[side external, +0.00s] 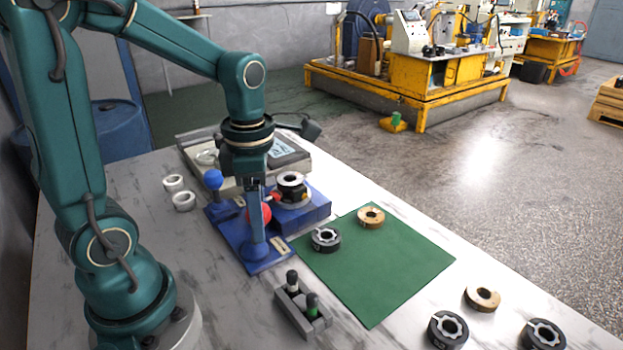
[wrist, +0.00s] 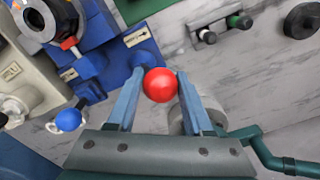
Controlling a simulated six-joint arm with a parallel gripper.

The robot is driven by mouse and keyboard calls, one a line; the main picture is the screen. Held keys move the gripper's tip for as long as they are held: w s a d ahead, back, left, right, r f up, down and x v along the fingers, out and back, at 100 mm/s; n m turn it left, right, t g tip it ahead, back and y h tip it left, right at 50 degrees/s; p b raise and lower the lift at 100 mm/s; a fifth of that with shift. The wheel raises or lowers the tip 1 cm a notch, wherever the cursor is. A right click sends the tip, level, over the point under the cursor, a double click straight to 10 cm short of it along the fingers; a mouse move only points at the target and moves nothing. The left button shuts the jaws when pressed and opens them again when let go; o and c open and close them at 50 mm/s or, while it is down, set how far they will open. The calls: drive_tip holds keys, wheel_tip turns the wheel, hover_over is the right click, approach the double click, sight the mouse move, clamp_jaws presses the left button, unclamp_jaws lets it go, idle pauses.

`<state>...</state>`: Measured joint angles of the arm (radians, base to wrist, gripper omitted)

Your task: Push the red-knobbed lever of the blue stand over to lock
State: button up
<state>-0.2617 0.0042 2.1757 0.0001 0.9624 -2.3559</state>
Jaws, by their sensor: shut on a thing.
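The blue stand (side external: 262,262) is on the table below my gripper; part of it also shows in the wrist view (wrist: 107,70). The red knob of its lever (wrist: 160,85) sits between my two blue fingers in the wrist view. In the side view the red knob (side external: 265,212) is partly covered by my fingers. My gripper (wrist: 158,78) is shut on the red knob. The lever's shaft is mostly hidden behind the knob and fingers. A dark and silver ring-shaped part (side external: 291,181) sits on the blue block at the stand's right.
A blue-knobbed lever (side external: 212,180) stands at the stand's left. A grey holder with a black and a green peg (side external: 303,305) is in front. A green mat (side external: 385,270) with two rings lies right. A grey device (side external: 290,150) is behind. Two pale rings (side external: 183,200) lie left.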

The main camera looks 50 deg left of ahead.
drive_tip(key=shift+d+f, duration=0.15)
drive_tip(key=shift+d, duration=0.35)
drive_tip(key=shift+d+f, duration=0.1)
drive_tip(key=shift+o, duration=0.3)
drive_tip(key=shift+d+f, duration=0.2)
drive_tip(key=shift+d, duration=0.25)
drive_tip(key=shift+d+f, duration=0.1)
drive_tip(key=shift+d, duration=0.05)
drive_tip(key=shift+s, duration=0.15)
drive_tip(key=o, duration=0.8)
